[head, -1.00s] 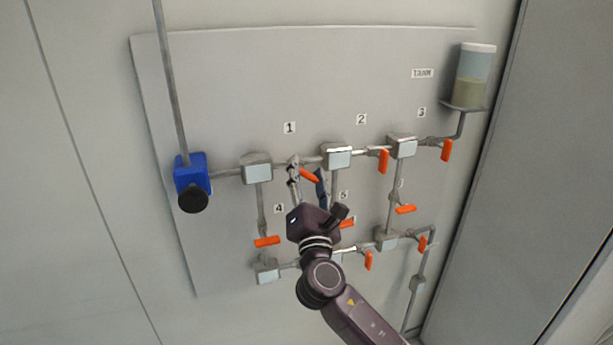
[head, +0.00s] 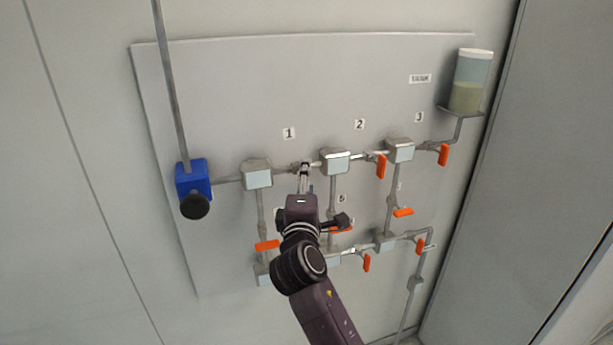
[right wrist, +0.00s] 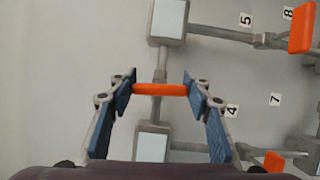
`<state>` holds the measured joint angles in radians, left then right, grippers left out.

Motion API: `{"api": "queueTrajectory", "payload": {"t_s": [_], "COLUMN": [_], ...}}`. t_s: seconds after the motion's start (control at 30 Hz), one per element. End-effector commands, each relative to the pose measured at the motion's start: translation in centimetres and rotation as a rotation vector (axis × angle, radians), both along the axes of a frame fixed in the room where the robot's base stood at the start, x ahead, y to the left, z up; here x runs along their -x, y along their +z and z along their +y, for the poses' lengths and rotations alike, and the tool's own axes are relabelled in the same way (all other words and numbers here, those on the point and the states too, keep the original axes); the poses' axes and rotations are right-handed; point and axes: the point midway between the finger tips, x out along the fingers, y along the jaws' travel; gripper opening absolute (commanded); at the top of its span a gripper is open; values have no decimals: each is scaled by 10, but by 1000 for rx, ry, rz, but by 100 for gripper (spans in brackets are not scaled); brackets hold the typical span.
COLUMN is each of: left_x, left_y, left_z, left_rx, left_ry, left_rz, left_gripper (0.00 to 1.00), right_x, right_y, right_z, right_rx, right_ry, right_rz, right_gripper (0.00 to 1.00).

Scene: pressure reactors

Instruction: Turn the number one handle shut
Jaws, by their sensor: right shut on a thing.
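The number one handle is an orange bar (right wrist: 160,89) on the pipe below the "1" label (head: 289,133). In the right wrist view it lies crosswise to the pipe, spanning the space between my right gripper's two blue-padded fingers (right wrist: 160,90). The fingers are shut on it, touching its two ends. In the head view my right gripper (head: 304,178) reaches up to the pipe between two grey boxes and hides this handle. My left gripper is not in view.
Other orange handles sit close by, such as the number two handle (head: 381,167) and one at lower left (head: 267,245). A blue block (head: 192,178) with a black knob stands left. A tank (head: 469,84) is at upper right. The upper board (head: 250,80) is clear.

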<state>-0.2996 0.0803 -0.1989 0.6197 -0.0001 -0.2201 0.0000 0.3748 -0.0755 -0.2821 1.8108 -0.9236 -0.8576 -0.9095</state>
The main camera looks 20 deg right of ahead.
Motion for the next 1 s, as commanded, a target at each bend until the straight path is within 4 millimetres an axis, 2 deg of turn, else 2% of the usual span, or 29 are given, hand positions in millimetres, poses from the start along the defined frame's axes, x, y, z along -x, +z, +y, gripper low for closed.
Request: {"api": "queueTrajectory", "payload": {"t_s": [0.3, 0.77, 0.8, 0.93, 1.0], "left_x": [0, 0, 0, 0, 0], "left_y": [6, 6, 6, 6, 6], "left_z": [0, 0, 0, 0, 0], "left_rx": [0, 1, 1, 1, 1], "left_ry": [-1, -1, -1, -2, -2], "left_rz": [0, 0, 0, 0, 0], "left_gripper": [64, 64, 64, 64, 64], "right_x": [0, 0, 0, 0, 0], "right_y": [-1, -1, -1, -1, -1], "right_z": [-1, -1, -1, -1, 0], "right_rx": [-88, -98, -98, -96, -95], "right_ry": [-1, -1, -1, -1, -1], "right_rz": [3, 4, 4, 5, 4], "right_gripper": [21, 21, 50, 64, 64]}}
